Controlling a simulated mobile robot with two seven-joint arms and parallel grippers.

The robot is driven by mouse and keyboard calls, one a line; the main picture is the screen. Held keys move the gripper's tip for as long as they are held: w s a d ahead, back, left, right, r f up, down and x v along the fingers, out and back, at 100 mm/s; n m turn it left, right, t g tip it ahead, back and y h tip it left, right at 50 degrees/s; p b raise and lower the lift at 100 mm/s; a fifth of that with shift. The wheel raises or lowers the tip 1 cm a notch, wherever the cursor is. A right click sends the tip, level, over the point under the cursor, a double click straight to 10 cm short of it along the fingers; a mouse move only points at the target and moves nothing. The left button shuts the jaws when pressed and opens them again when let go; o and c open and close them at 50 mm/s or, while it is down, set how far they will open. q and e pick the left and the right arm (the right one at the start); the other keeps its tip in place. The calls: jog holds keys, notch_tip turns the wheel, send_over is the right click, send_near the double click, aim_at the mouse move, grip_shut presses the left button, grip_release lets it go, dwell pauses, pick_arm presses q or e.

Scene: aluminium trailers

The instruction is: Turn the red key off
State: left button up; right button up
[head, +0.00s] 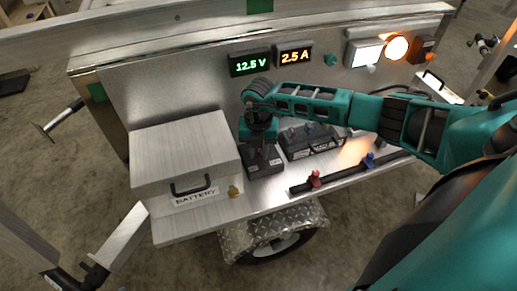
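My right arm comes in from the right, and its gripper (259,140) points down over a small black switch box (265,169) on the trailer's shelf. A small bit of red, likely the red key (259,153), shows on top of that box just below the gripper. The fingers cover most of it, so I cannot tell whether they touch it or how the key is turned. The finger gap is too small and dark to read. My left gripper is not in view.
A metal battery box (183,165) stands left of the switch box. Black switch units (310,142) and a bar with red and blue clamps (345,174) lie to the right. Displays read 12.5 V (250,65) and 2.5 A (294,56). White (367,54) and orange (397,47) lamps glow.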

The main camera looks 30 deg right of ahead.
grip_shut()
